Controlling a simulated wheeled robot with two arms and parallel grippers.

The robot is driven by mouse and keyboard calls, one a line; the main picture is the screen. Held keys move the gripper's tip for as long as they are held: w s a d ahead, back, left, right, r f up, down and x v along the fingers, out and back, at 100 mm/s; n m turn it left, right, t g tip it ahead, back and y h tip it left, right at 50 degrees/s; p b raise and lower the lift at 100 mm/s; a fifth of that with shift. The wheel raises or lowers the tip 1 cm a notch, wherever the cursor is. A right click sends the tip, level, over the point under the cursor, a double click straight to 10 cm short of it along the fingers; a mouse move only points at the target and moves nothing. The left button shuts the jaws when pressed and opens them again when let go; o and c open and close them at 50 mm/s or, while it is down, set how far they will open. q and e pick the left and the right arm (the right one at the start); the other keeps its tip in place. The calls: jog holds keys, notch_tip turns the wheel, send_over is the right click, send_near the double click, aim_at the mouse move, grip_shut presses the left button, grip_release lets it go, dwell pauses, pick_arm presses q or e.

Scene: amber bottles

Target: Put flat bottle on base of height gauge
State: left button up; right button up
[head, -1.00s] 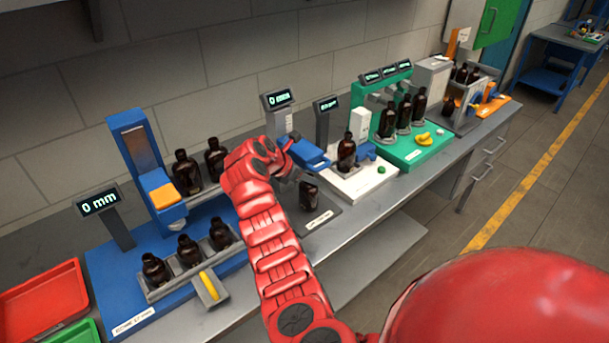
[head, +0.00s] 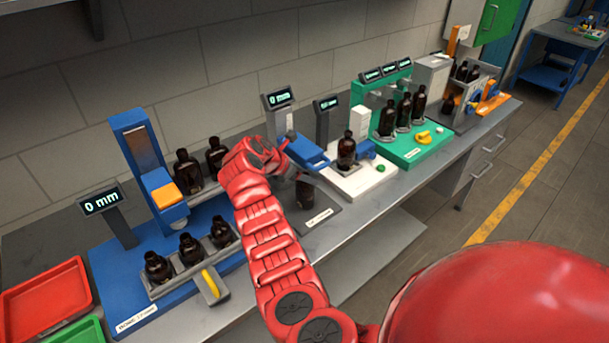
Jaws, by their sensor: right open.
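My right gripper (head: 295,172) is at the front middle of the bench, partly hidden by its own red arm; its jaws are open. A dark amber bottle (head: 306,196), seemingly the flat one, stands close under it on a dark grey base plate (head: 332,211) with a white label. The bottle's top is hidden by the gripper, and I cannot tell whether they touch. My left gripper is out of view.
A blue station (head: 118,282) with several amber bottles stands left. A white station (head: 372,183) with one bottle (head: 346,150) is just right of the base plate. A green station (head: 420,150) with bottles follows. Red (head: 45,300) and green trays lie front left.

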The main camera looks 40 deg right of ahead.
jog(key=shift+a+r, duration=0.1)
jog(key=b+v, duration=0.3)
jog(key=v, duration=0.9)
jog(key=shift+b, duration=0.35)
